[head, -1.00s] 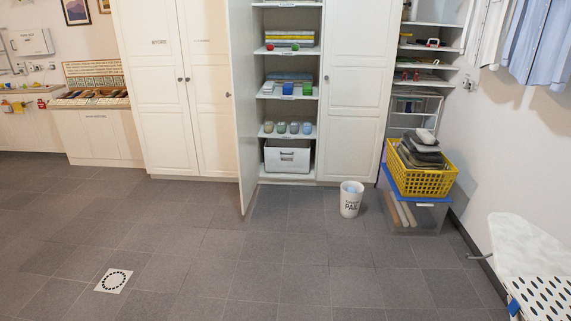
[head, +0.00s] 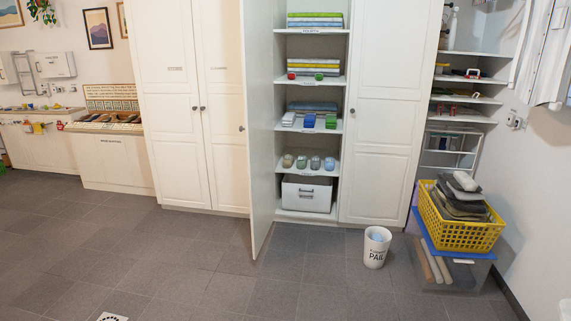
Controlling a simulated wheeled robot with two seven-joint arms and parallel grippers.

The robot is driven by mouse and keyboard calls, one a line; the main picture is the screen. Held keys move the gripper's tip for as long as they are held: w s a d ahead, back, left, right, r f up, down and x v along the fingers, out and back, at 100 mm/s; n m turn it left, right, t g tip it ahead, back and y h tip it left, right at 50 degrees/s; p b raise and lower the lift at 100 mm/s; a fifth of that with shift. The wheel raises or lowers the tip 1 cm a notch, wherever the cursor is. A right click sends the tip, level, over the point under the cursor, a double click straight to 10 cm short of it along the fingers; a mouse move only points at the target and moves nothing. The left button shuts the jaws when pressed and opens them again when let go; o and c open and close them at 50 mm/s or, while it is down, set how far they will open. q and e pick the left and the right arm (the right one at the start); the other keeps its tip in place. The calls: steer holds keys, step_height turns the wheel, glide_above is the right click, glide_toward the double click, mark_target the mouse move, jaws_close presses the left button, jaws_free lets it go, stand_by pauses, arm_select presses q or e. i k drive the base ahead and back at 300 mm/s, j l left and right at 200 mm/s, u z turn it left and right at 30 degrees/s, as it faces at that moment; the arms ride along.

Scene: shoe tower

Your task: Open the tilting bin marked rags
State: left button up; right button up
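I can read no label saying rags. A white bin with a grey rim (head: 307,194) sits at the bottom of the open tall cabinet (head: 296,214); its marking is too small to read. A white box-like unit (head: 57,64) with an unreadable label hangs on the left wall. A white low unit (head: 112,165) with a labelled front stands below a lettered board, its label also too small to read. Neither of my grippers shows.
The open cabinet door (head: 259,150) juts into the room. A white pail (head: 376,248) stands on the floor near a yellow basket (head: 462,232) of folded cloths on a blue-lidded clear box (head: 457,272).

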mark_target(308, 194)
steer(key=i+l+z, duration=0.1)
steer(key=i+z, duration=0.4)
steer(key=i, duration=1.7)
